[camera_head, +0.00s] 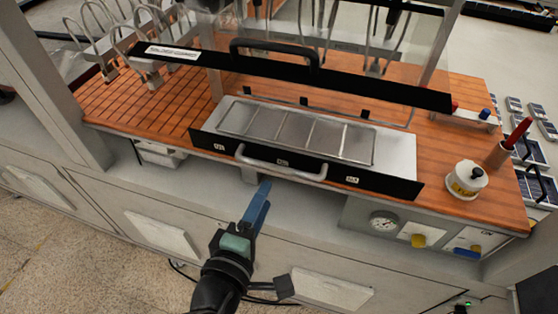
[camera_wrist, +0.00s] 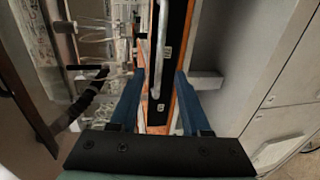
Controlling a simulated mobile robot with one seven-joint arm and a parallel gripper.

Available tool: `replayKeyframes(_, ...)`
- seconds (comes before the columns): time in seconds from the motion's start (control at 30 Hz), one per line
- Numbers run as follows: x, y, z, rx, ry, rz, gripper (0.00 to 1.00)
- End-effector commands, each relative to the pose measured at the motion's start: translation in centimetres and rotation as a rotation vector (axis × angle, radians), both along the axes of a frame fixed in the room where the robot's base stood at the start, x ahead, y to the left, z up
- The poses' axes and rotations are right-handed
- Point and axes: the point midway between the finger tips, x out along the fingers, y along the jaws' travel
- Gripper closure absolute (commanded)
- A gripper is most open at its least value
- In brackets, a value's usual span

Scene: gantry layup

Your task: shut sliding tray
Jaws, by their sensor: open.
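The sliding tray (camera_head: 392,152) is a shallow metal tray with several compartments and a black front panel, standing out toward the front edge of the wooden bench. A silver bar handle (camera_head: 282,166) runs along its front. My gripper (camera_head: 264,185) is open and empty, with blue fingers just below and in front of the handle in the head view. In the wrist view, my gripper (camera_wrist: 159,76) has its fingers spread, and the silver handle (camera_wrist: 159,45) and black front panel (camera_wrist: 179,45) appear between and beyond the tips. I cannot tell whether a finger touches the handle.
A clear guard with a black lower bar and black handle (camera_head: 275,46) stands raised behind the tray. Wire racks (camera_head: 110,30) are at back left. A white round pot (camera_head: 467,180) and a red-tipped tool (camera_head: 517,132) stand at right. A gauge (camera_head: 384,221) is below the bench edge.

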Motion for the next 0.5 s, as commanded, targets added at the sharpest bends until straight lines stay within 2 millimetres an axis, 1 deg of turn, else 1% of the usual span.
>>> replayKeyframes(0.03, 1.0, -0.3, 0.2, -0.003, -0.001, -0.001, 0.53)
replayKeyframes(0.2, 4.1, -1.3, -0.4, -0.004, -0.001, 0.0, 0.53)
replayKeyframes(0.4, 7.1, -2.3, -1.2, -0.005, -0.001, 0.0, 0.53)
replayKeyframes(0.5, 8.2, -2.7, -1.5, -0.005, -0.001, 0.0, 0.53)
